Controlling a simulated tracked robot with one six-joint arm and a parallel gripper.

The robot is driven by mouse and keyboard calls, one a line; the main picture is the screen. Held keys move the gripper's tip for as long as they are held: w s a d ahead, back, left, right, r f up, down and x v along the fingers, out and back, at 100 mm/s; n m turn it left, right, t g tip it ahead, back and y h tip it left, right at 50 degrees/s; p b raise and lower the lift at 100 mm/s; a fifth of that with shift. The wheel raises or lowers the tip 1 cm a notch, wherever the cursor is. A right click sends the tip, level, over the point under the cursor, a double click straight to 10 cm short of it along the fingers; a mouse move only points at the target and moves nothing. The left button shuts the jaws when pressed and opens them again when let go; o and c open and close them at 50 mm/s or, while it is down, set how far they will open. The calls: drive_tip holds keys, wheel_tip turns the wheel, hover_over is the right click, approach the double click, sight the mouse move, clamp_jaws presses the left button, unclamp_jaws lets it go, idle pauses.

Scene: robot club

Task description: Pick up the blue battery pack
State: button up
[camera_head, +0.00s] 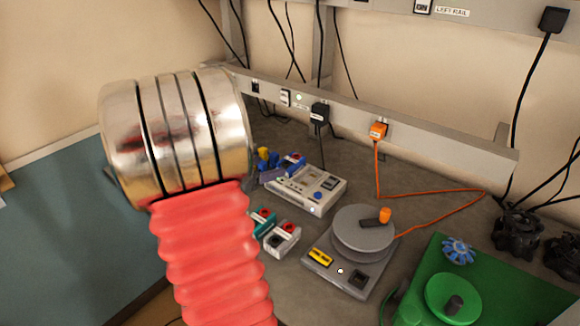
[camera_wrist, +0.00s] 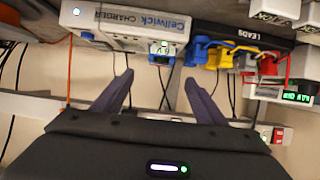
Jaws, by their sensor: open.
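My gripper shows in the wrist view as two dark fingers (camera_wrist: 160,77), spread apart with nothing between them. In the wrist view a blue connector (camera_wrist: 197,50) is beyond the right finger.
The white charger (camera_head: 308,189) stands mid-bench and fills the top of the wrist view (camera_wrist: 130,25). A device with a round grey plate (camera_head: 362,230) is nearer. An orange cable (camera_head: 440,195) crosses the bench. A green platform (camera_head: 520,300) is at right.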

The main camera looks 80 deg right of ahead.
sight(289, 161)
drive_tip(key=shift+x, duration=4.3)
drive_tip(key=shift+x, duration=2.6)
drive_tip(key=c, duration=1.5)
drive_tip(key=shift+r, duration=5.05)
